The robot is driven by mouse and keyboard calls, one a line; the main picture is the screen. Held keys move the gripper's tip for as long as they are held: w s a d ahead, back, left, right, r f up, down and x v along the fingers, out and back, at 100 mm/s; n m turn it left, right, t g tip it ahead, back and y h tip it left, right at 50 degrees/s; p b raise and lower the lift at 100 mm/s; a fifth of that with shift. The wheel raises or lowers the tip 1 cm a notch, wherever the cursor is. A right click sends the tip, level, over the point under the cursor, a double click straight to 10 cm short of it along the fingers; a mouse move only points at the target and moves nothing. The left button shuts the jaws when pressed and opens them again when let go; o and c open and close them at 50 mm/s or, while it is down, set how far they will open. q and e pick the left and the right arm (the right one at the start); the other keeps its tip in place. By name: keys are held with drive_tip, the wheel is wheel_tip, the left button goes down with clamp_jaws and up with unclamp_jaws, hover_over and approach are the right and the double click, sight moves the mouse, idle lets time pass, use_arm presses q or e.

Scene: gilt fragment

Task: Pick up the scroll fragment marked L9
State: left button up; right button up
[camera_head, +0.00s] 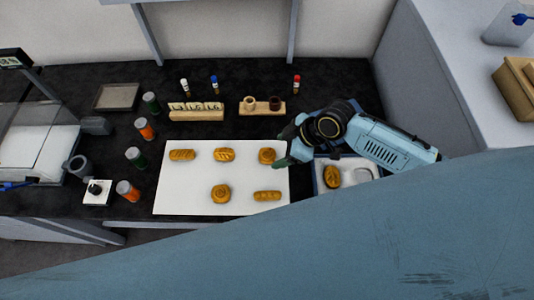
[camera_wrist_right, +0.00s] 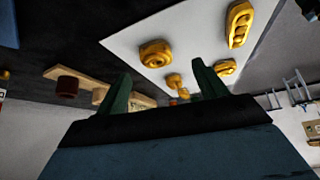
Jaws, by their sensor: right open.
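Several gold carved fragments lie apart on a white board: upper left (camera_head: 182,155), upper middle (camera_head: 224,154), upper right (camera_head: 267,155), lower middle (camera_head: 221,194) and lower right (camera_head: 267,196). No mark L9 is legible, so I cannot tell which is the named fragment. My right gripper (camera_head: 282,147) is open and empty at the board's right edge, beside the upper right fragment. In the right wrist view, a rounded fragment (camera_wrist_right: 155,53) lies beyond the open fingers (camera_wrist_right: 162,85), and a long one (camera_wrist_right: 239,24) lies farther right.
A blue-rimmed tray (camera_head: 318,181) right of the board holds another gold fragment (camera_head: 331,176). A wooden rack (camera_head: 196,112) and a holder with cups (camera_head: 262,108) stand behind the board. Orange and green jars (camera_head: 145,129) line its left. A grey wall closes the right.

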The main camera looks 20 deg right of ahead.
sight(270, 154)
drive_tip(key=shift+w+a+f, duration=0.15)
drive_tip(key=shift+a+f, duration=0.15)
drive_tip(key=shift+f, duration=0.1)
drive_tip(key=x, duration=0.3)
drive_tip(key=shift+w+f, duration=0.1)
drive_tip(key=shift+w, duration=0.3)
drive_tip(key=shift+w+a+f, duration=0.1)
drive_tip(key=shift+a+f, duration=0.15)
drive_tip(key=shift+f, duration=0.2)
use_arm(q)
drive_tip(key=shift+w+d+r, duration=0.1)
drive_tip(key=shift+w+r, duration=0.05)
drive_tip(key=shift+w, duration=0.65)
use_arm(e)
drive_tip(key=shift+c, duration=0.4)
use_arm(q)
drive_tip(key=shift+s, duration=0.1)
use_arm(e)
drive_tip(key=c, duration=1)
